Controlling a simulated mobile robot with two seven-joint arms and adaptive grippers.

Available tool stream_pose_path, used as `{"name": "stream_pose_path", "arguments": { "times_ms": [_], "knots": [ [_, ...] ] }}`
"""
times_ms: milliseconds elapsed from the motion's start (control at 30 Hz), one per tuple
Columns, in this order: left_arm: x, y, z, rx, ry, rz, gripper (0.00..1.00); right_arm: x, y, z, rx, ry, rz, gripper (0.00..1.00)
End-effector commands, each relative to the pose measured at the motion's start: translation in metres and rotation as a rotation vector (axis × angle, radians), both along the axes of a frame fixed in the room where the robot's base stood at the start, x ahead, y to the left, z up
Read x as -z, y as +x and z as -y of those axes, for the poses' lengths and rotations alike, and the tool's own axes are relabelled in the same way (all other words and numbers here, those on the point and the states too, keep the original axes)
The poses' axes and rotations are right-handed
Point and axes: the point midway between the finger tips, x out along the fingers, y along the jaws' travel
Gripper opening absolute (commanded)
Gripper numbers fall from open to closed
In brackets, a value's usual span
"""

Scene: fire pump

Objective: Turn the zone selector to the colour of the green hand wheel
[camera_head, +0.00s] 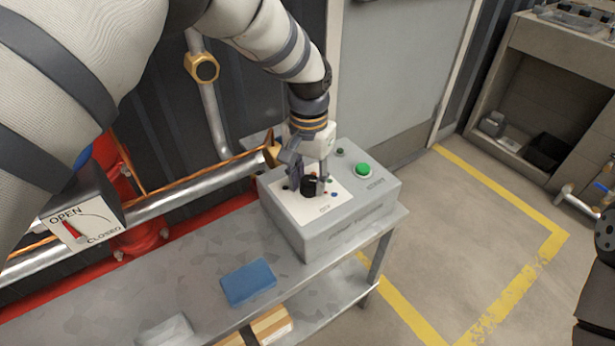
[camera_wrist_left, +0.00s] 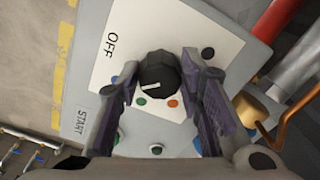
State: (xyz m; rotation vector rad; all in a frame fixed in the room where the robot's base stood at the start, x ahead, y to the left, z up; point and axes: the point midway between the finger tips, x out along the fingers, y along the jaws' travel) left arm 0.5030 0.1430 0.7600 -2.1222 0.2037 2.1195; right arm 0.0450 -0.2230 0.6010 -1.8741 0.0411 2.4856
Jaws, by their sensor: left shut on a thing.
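The zone selector is a black round knob (camera_head: 309,186) with a white pointer line, on a white plate (camera_wrist_left: 105,60) on top of a grey control box (camera_head: 325,215). My left gripper (camera_head: 308,178) reaches down over it from above. In the left wrist view its fingers stand on both sides of the knob (camera_wrist_left: 158,72) and grip it. The pointer line points left in that view. Coloured dots surround the knob, among them a green, an orange and a blue one; "OFF" is printed on the plate. I see no green hand wheel.
The box stands on a grey bench (camera_head: 190,270) with a blue block (camera_head: 248,282). Pipes, a brass fitting (camera_head: 203,67) and an OPEN/CLOSED indicator (camera_head: 80,226) are at left.

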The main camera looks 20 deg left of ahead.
Motion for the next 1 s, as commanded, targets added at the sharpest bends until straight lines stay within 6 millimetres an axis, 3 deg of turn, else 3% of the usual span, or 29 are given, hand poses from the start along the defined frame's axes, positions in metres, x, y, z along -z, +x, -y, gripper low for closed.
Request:
{"name": "stream_pose_path", "arguments": {
  "times_ms": [600, 1000],
  "knots": [
    [0.0013, -0.0006, 0.0027, -0.557, 0.002, -0.003, 0.06, -0.0033, 0.0032, 0.0, 0.0, 0.001, 0.011, 1.0],
    [0.0018, -0.0004, 0.004, -0.78, 0.001, -0.004, 0.06, -0.0029, 0.0029, 0.0, 0.0, 0.001, 0.01, 1.0]
  ]
}}
